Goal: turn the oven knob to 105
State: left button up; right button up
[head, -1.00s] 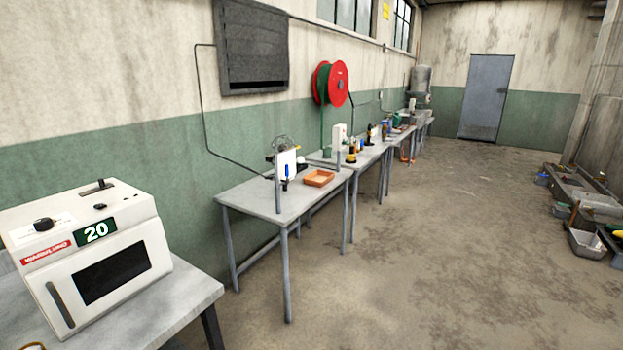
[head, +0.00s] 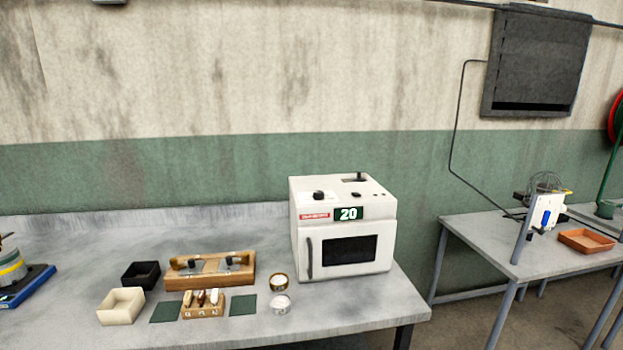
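The white oven (head: 343,227) stands at the right end of the grey table in the head view, with its dark-windowed door shut. Its black knob (head: 318,195) sits on the sloping top panel at the left, above a red label. The green display (head: 348,214) reads 20. A dark slotted control is at the back of the oven's top. Neither of my grippers shows in the head view, so nothing is seen touching the oven.
On the table (head: 232,324), left of the oven, are a wooden rack (head: 209,282), a black box (head: 141,275), a cream box (head: 120,307), a small wooden block holder (head: 203,311) and two small round tins. A second table (head: 478,240) stands to the right across a gap.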

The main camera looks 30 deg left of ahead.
aim_at(317, 196)
jog(key=u, duration=0.75)
jog(key=j+z, duration=0.3)
jog(key=j, duration=1.1)
jog(key=i, duration=0.1)
